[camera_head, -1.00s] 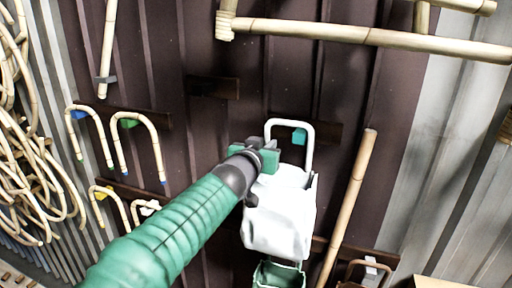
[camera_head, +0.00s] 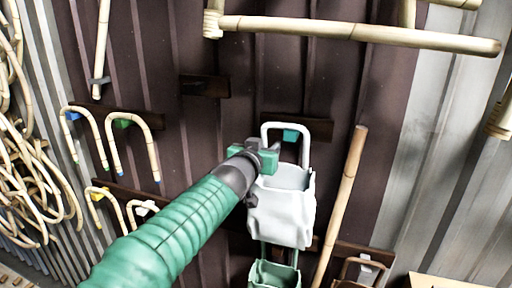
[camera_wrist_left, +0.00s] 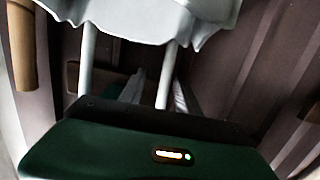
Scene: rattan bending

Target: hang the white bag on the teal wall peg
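The white bag (camera_head: 282,215) hangs upright in front of the dark wall in the head view, with its stiff loop handle (camera_head: 285,125) at the top. The teal wall peg (camera_head: 290,135) shows inside the loop, just under its top bar. I cannot tell whether the bar touches the peg. In the left wrist view the bag (camera_wrist_left: 150,18) is at the top, and two handle legs run behind the gripper body. My right gripper is not in view.
A green container (camera_head: 274,275) is below the bag. A bamboo pole (camera_head: 343,200) leans just right of it. Bent rattan canes (camera_head: 150,145) hang on coloured pegs at left. A horizontal pole (camera_head: 360,32) crosses above. A brown basket (camera_head: 357,272) is at lower right.

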